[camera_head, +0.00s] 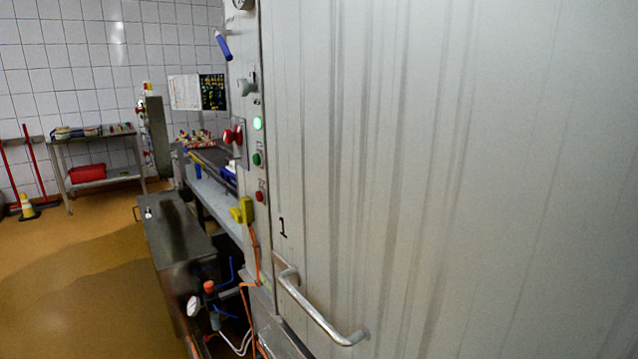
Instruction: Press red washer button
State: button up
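A narrow control panel (250,176) runs up the left edge of a large metal washer door (430,130). A small red button (259,196) sits low on this panel, below a dark green button (256,159) and a lit bright green light (257,123). Larger red knobs (237,134) stick out further left on the same panel. Labels beside the buttons are too small to read. My gripper is not in view, and nothing touches the red button.
A bar handle (318,308) juts from the door below the panel. A yellow connector (243,210) with orange cable hangs just under the red button. A metal bench (215,195) and grey box (175,230) stand left. Open brown floor (70,290) lies further left.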

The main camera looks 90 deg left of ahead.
aim_at(258, 194)
jog(key=u, duration=2.4)
